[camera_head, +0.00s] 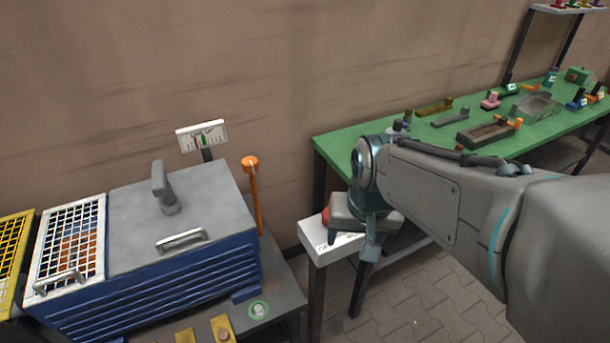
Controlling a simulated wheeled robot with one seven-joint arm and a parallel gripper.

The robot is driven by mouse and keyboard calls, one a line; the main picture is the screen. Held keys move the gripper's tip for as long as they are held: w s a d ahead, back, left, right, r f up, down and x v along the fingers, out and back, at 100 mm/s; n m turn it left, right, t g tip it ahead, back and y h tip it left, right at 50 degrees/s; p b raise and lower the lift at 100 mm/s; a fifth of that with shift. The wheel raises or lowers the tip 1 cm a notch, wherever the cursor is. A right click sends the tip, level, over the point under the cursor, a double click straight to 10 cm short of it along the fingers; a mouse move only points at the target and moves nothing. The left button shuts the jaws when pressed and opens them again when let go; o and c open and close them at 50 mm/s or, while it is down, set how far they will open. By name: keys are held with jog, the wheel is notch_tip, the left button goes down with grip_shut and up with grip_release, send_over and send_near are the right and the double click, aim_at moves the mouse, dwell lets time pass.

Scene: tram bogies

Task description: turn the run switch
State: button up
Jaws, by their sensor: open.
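My arm reaches in from the right, and my gripper (368,242) hangs over a white control box (318,243) on a dark post. The gripper is open, and no thing shows between its fingers. It covers the right part of the box; I cannot tell whether it touches it. A red button (326,216) shows on the box top beside the gripper. Small dark lettering at the box's left is too small to read. No run switch is clearly seen there; it may be hidden behind the gripper. A round green-ringed knob (259,309) sits on the machine's bench, left of the box.
A blue machine (160,295) with a grey lid (180,220), white mesh guard (72,240) and orange-topped lever (254,190) stands left. A green workbench (345,145) with parts and trays lies behind my arm. Paved floor shows below.

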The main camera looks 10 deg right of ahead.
jog(key=w+r+m+g+p, duration=0.2)
jog(key=w+m+p, duration=0.8)
jog(key=w, duration=0.7)
jog(key=shift+m, duration=0.5)
notch_tip(320, 180, down, 14)
jog(key=shift+w+d+f, duration=0.1)
jog(key=c, duration=1)
